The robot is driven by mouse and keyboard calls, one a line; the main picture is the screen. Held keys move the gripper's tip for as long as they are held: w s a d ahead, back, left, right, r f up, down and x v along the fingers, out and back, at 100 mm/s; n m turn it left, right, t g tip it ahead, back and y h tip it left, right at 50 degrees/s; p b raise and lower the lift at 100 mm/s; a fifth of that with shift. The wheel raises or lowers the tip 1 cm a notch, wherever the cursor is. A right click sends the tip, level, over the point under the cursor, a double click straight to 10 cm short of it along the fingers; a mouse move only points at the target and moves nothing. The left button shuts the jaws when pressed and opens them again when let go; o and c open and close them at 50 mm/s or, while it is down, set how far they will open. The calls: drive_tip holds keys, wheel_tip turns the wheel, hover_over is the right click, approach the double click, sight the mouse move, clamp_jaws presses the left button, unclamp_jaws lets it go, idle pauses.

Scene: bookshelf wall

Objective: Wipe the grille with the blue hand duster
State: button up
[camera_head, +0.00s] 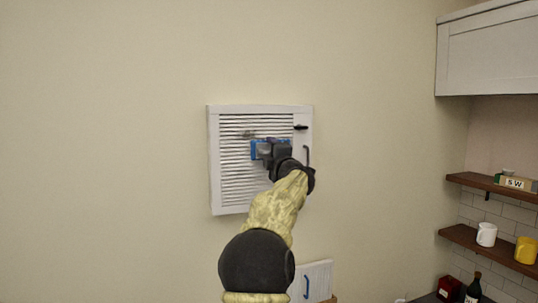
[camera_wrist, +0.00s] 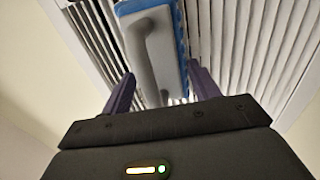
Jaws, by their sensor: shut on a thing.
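The grille (camera_head: 236,185) is a white slatted panel in a white frame on the wall, in the middle of the head view. Its slats (camera_wrist: 235,45) fill the upper part of the wrist view. The blue hand duster (camera_wrist: 150,45) has a grey back and handle and a blue edge. My gripper (camera_wrist: 162,95) is shut on the duster's handle. In the head view the duster (camera_head: 256,149) is in front of the grille's slats, right of their middle, partly hidden by my gripper (camera_head: 268,150). I cannot tell whether it touches the slats. A greyish smudge (camera_head: 248,134) shows on the upper slats.
A dark latch (camera_head: 300,127) and a grey handle (camera_head: 307,155) are on the grille's right side. A white panel with a blue handle (camera_head: 318,278) is below. Shelves with mugs (camera_head: 487,234) and a cabinet (camera_head: 488,52) are at right. The wall at left is bare.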

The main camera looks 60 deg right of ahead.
sight(256, 142)
drive_tip(key=shift+r, duration=0.15)
wheel_tip(256, 142, up, 3)
drive_tip(key=shift+f, duration=0.1)
drive_tip(key=shift+w+a, duration=0.1)
idle(0.4)
drive_tip(key=shift+w+a+b, duration=0.3)
drive_tip(key=shift+w+a, duration=0.05)
drive_tip(key=shift+a, duration=0.1)
drive_tip(key=shift+w+a+b, duration=0.35)
drive_tip(key=shift+w+a, duration=0.4)
drive_tip(key=shift+a, duration=0.25)
drive_tip(key=shift+a, duration=0.1)
drive_tip(key=shift+w+a+b, duration=0.4)
drive_tip(key=shift+w+a, duration=0.8)
drive_tip(key=shift+a, duration=0.2)
